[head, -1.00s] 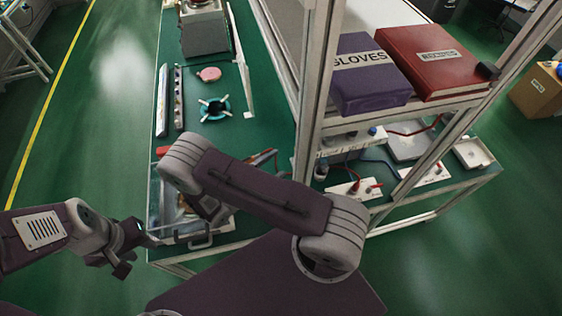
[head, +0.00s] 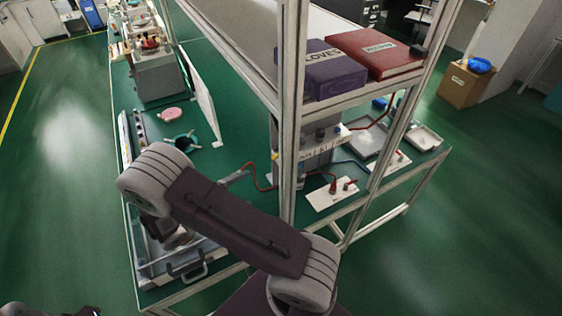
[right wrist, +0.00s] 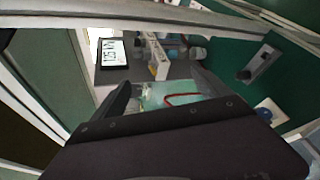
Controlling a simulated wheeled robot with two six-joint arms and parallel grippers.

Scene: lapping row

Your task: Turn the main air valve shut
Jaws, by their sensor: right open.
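No main air valve can be made out for certain in either view. In the right wrist view my right gripper (right wrist: 160,84) is open, its two dark fingers apart. Beyond and between them lies a pale teal thing with a red line across it; I see no contact. In the head view my right arm reaches over the near left bench corner, and its own forearm hides most of the gripper. Only a sliver of my left arm shows at the bottom left edge, too little to read its gripper.
A metal frame post (head: 291,130) and shelf with a purple gloves box (head: 335,78) and red binder (head: 377,52) stand right of the arm. The green bench holds a teal ring (head: 187,138), pink disc (head: 170,114) and white socket plate (head: 332,194). Open floor lies left.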

